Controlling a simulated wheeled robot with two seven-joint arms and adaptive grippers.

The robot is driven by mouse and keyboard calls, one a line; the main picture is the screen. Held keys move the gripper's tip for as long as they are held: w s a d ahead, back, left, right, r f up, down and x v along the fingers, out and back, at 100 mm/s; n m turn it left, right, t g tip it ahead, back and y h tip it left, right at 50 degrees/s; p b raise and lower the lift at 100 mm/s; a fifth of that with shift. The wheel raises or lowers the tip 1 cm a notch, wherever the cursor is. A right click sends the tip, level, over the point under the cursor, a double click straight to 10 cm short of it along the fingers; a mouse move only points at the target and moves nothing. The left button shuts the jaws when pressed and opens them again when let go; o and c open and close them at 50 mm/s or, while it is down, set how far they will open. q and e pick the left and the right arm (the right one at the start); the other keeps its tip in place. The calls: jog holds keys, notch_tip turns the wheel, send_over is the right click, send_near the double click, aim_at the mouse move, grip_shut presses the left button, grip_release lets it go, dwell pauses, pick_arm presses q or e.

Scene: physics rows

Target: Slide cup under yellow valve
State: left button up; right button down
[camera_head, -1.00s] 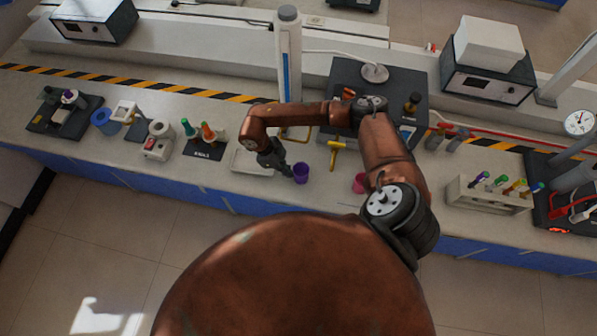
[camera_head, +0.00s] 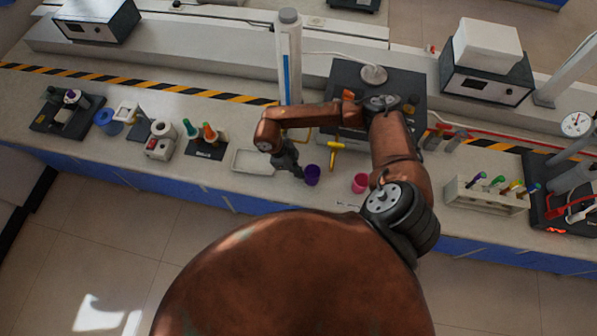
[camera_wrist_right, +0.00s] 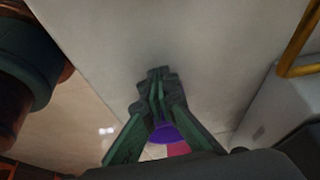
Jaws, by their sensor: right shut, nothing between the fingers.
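A purple cup (camera_head: 312,175) stands upright on the counter near its front edge. A yellow T-shaped valve (camera_head: 336,147) is up and to the right of it. My right gripper (camera_head: 297,174) is shut and empty just left of the purple cup; I cannot tell if it touches it. In the right wrist view the shut fingers (camera_wrist_right: 158,85) show with the purple cup (camera_wrist_right: 172,133) partly hidden behind them. A pink cup (camera_head: 360,183) stands right of the purple cup. My left gripper is not in view.
A shallow white tray (camera_head: 252,162) lies left of my right gripper. A dark apparatus (camera_head: 345,80) stands behind the valve. A tube rack (camera_head: 487,196) stands to the right. The counter's front edge runs close below the cups.

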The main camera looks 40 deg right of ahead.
aim_at(309, 174)
jog(key=shift+s+d+p, duration=0.9)
jog(key=shift+s+d, duration=1.3)
jog(key=shift+s, duration=0.05)
jog(key=shift+w, duration=0.1)
jog(key=shift+w+a+b, duration=0.5)
jog(key=shift+w+a, duration=0.35)
jog(key=shift+a, duration=0.05)
jog(key=shift+r, duration=0.15)
notch_tip(309, 174, up, 8)
jog(key=p, duration=0.5)
